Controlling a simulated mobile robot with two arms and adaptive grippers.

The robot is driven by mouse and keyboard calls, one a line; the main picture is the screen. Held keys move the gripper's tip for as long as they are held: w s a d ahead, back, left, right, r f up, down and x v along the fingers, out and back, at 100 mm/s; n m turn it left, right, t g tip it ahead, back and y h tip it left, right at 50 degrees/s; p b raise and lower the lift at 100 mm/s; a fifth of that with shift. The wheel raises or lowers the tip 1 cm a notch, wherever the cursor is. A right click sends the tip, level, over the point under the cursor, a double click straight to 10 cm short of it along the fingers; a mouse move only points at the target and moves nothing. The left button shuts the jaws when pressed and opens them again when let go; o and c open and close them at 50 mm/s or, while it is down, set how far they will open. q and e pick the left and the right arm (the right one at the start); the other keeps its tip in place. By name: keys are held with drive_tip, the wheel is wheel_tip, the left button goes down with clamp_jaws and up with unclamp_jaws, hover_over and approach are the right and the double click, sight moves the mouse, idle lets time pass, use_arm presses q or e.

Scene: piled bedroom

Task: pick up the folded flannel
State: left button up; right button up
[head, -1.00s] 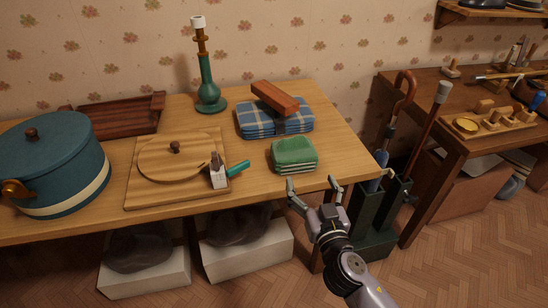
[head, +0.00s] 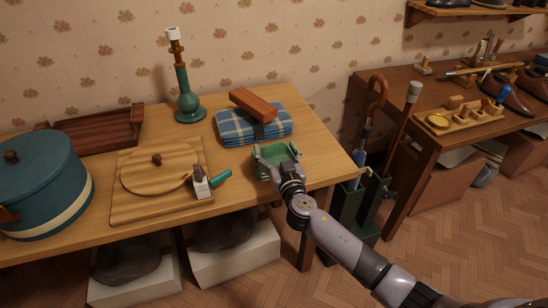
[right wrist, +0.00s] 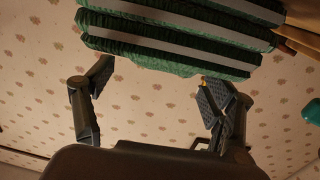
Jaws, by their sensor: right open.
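The folded flannel is a small green stack of folded cloth (head: 273,152) near the front right edge of the wooden table. My right gripper (head: 277,163) is at its front side with its fingers spread open, and it hides part of the cloth. In the right wrist view the green cloth (right wrist: 180,36) fills the top of the picture, its folded edge showing green and pale grey layers. The two fingers of the right gripper (right wrist: 158,80) stand wide apart just below it in that picture, with nothing between them. Whether they touch the cloth I cannot tell. My left gripper is not in view.
A blue checked cloth stack (head: 240,128) with a wooden block (head: 253,104) on it lies just behind. A green bottle-shaped stand (head: 184,90), a round-lidded board (head: 130,205) and a blue pot (head: 50,185) stand to the left. An umbrella stand (head: 350,212) is at the right.

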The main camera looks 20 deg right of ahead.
drive_tip(key=shift+w+f, duration=0.1)
drive_tip(key=shift+w, duration=0.95)
drive_tip(key=shift+c, duration=0.6)
clamp_jaws()
